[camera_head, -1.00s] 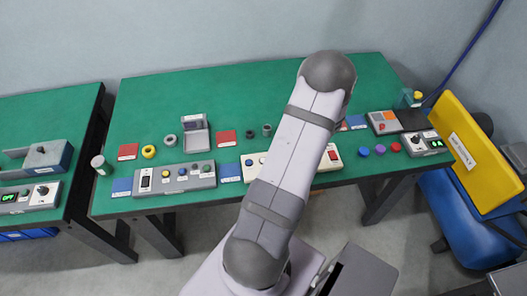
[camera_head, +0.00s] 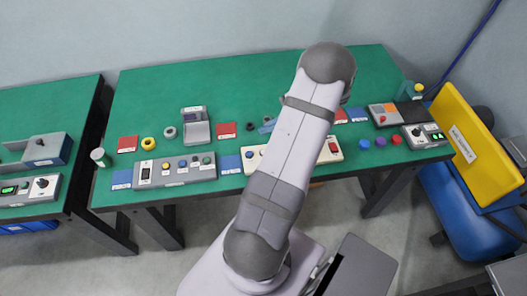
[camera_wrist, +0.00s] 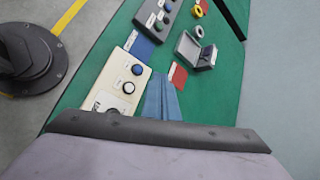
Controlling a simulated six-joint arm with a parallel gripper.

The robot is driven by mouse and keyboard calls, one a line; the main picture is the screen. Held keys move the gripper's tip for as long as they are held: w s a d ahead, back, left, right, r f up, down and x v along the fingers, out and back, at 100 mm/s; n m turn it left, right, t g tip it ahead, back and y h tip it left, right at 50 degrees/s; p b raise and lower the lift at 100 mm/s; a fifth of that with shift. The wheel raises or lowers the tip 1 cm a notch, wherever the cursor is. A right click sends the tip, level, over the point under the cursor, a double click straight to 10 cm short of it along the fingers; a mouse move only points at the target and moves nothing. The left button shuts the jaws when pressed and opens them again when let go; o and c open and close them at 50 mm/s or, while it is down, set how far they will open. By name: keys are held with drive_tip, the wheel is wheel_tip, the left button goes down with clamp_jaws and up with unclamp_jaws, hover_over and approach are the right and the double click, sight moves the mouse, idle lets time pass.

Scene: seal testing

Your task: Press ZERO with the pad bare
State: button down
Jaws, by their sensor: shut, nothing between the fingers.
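My gripper (camera_wrist: 162,100) shows as two blue fingers, shut and empty, over the green bench beside a cream control box (camera_wrist: 118,85). The blue fingertips (camera_head: 268,125) also show left of my arm in the head view. A grey device (camera_head: 196,132) with a raised display and a flat plate stands left of them; it also shows in the wrist view (camera_wrist: 193,50). Its plate looks bare. The cream box (camera_head: 250,158) is partly hidden behind my arm and carries blue and white buttons. I cannot read which button is ZERO.
A grey button panel (camera_head: 175,170) lies at the bench's front left. Red mats, a yellow ring (camera_head: 148,144) and small dark rings lie around. Blue, purple and red pieces (camera_head: 380,142) lie at the right near a black-knobbed box.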

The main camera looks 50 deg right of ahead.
drive_tip(key=shift+f, duration=0.15)
drive_tip(key=shift+f+b, duration=3.15)
drive_tip(key=shift+f, duration=1.1)
drive_tip(key=shift+f+b, duration=0.35)
drive_tip(key=shift+f, duration=0.1)
drive_tip(key=shift+f+b, duration=0.3)
drive_tip(key=shift+f, duration=0.05)
drive_tip(key=shift+r, duration=0.1)
drive_tip(key=shift+r+p, duration=0.55)
drive_tip(key=shift+r, duration=0.15)
drive_tip(key=shift+r, duration=0.1)
